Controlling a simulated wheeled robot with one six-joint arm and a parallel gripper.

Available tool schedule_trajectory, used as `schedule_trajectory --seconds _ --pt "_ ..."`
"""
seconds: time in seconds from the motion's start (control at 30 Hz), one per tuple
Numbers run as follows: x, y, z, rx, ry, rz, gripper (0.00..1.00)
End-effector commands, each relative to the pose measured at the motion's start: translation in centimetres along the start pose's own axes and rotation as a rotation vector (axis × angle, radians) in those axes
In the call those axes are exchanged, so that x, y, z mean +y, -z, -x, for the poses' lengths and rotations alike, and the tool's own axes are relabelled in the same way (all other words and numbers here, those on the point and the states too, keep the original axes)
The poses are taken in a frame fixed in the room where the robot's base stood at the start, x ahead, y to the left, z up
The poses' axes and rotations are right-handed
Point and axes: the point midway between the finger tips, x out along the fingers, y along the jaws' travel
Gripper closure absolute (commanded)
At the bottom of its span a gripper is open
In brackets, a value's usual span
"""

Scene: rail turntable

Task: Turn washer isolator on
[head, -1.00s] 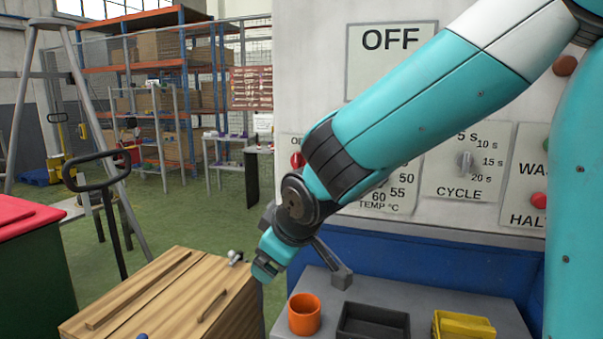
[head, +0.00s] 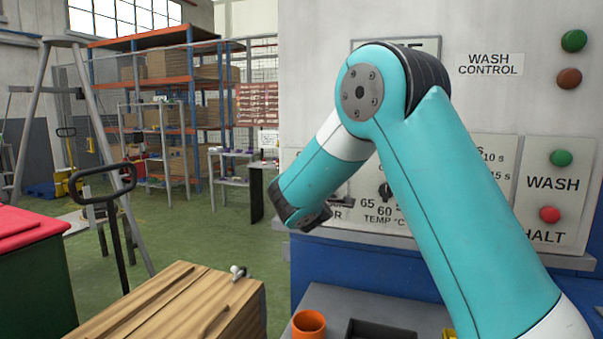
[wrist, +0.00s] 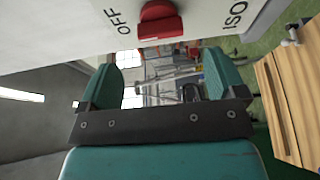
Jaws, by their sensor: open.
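The washer isolator (wrist: 160,22) is a red rotary knob on a pale panel at the top of the wrist view, between the rotated letters "OFF" and "ISO". In the head view my arm hides the knob; only the end of its label shows. My gripper (wrist: 163,65) is open and empty in the wrist view. Its two teal fingers stand apart just below the knob in that picture, and the knob is not between them. I cannot tell whether they touch the panel. In the head view the fingers are mostly hidden behind my wrist.
The washer panel carries a temperature dial (head: 385,191), a green wash button (head: 561,158) and a red halt button (head: 549,214). Below stand an orange cup (head: 309,325) and a dark tray (head: 380,330). A wooden crate (head: 150,310) is at lower left.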

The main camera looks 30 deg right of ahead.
Motion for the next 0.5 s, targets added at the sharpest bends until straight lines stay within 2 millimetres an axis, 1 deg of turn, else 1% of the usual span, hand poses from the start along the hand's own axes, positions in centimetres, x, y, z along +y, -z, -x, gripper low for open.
schedule_trajectory --seconds 0.03,0.2,0.33,0.5 --pt "0.3 -0.1 -1.3 -0.004 0.001 -0.001 0.11" --pt "0.2 -0.1 -4.7 -0.003 0.000 -0.001 0.11" --pt "0.1 -0.1 -6.5 -0.002 0.000 -0.001 0.11" --pt "0.0 0.0 -7.7 0.000 0.001 0.000 0.11"
